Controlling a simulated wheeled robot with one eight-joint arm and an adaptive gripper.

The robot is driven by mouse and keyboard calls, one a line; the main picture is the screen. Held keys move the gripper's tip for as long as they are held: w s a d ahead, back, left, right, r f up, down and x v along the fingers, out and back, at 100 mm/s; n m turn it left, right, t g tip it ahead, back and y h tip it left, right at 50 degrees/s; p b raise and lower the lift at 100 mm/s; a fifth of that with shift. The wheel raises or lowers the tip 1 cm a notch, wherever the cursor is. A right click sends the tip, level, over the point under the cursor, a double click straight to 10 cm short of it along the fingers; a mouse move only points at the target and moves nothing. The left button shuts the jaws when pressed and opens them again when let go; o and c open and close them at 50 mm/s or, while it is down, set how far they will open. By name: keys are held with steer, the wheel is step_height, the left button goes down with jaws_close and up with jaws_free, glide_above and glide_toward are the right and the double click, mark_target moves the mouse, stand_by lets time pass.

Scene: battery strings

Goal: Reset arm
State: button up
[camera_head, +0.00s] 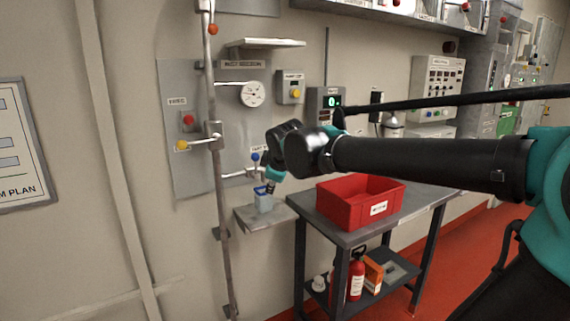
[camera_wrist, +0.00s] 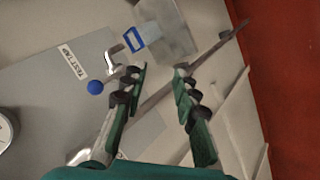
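My arm reaches across the head view to the wall, with my gripper (camera_head: 269,188) pointing down over a small shelf. In the wrist view my gripper (camera_wrist: 159,72) has its two green-and-black fingers apart, with nothing held between them. A small pale container with a blue rim (camera_head: 263,203) stands on the shelf, just below the fingertips. In the wrist view the container (camera_wrist: 168,32) lies beyond the fingertips, apart from them as far as I can tell. A tap with a blue knob (camera_head: 255,157) is on the wall panel beside my gripper; the knob (camera_wrist: 96,87) is left of the fingers.
The small wall shelf (camera_head: 248,222) is beside a grey table (camera_head: 345,238) carrying a red bin (camera_head: 341,212). A gauge (camera_head: 252,94) and control boxes line the wall. A fire extinguisher (camera_head: 356,278) is under the table.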

steer(key=s+d+f+m+g+h, duration=0.1)
steer(key=s+d+f+m, duration=0.3)
steer(key=d+f, duration=0.4)
steer(key=s+d+f+m+g+h, duration=0.1)
steer(key=s+d+f+m, duration=0.25)
steer(key=d+f, duration=0.55)
steer(key=s+d+f+m+g, duration=0.2)
steer(key=s+d+f+m, duration=0.5)
steer(key=s+f, duration=0.4)
steer(key=shift+s+d+m, duration=0.15)
steer(key=shift+s+m, duration=0.3)
steer(key=shift+s, duration=0.25)
